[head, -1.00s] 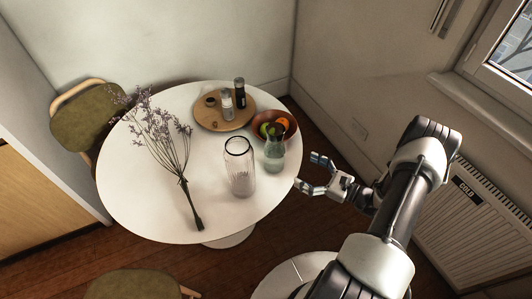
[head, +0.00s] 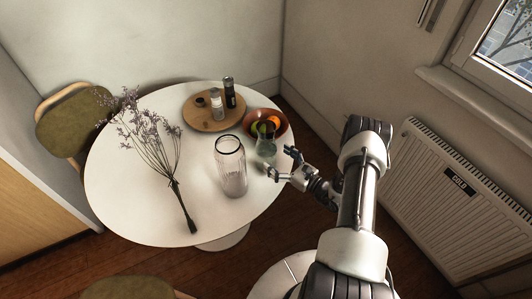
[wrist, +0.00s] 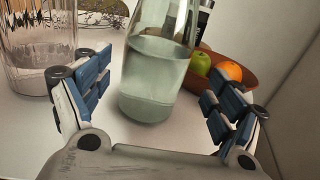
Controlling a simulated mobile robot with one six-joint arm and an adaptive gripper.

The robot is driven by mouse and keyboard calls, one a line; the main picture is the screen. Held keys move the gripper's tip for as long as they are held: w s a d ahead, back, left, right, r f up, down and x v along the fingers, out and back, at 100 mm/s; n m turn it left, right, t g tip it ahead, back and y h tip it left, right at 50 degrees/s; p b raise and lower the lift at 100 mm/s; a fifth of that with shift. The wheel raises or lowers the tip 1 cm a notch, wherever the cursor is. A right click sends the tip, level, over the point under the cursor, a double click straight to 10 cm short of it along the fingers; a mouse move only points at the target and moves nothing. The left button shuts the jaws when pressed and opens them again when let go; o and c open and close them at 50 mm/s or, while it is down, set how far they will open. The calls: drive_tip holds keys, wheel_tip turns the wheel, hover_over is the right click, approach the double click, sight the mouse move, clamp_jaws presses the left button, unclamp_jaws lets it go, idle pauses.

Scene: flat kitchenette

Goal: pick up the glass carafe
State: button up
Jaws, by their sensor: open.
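The glass carafe (head: 266,143) is a pale green bottle with clear liquid in its lower part. It stands upright near the right edge of the white round table (head: 130,205). My gripper (head: 279,161) is open and empty at that edge, right in front of the carafe in the head view. In the wrist view the carafe (wrist: 153,80) stands beyond and between my spread blue-padded fingers, its base in full view. Whether either finger touches it I cannot tell. Its top is cut off in the wrist view.
A tall ribbed glass jar (head: 231,172) stands left of the carafe. A brown bowl of fruit (head: 284,130) is close behind it. A round wooden board (head: 193,119) with bottles is farther back. Dried flowers (head: 174,190) lie at left. A radiator (head: 440,190) is at right.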

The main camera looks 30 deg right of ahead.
sight(266, 150)
drive_tip(key=shift+a+r+b+x, duration=0.2)
drive_tip(key=shift+b+x, duration=0.1)
drive_tip(key=shift+x, duration=1.05)
drive_tip(key=shift+a+r+b+x, duration=0.15)
drive_tip(key=shift+b+x, duration=0.15)
drive_tip(key=shift+x, duration=1.05)
drive_tip(key=shift+s, duration=0.1)
drive_tip(key=shift+c, duration=0.2)
drive_tip(key=c, duration=1.7)
drive_tip(key=shift+d, duration=0.1)
drive_tip(key=shift+c, duration=0.8)
drive_tip(key=shift+r, duration=0.25)
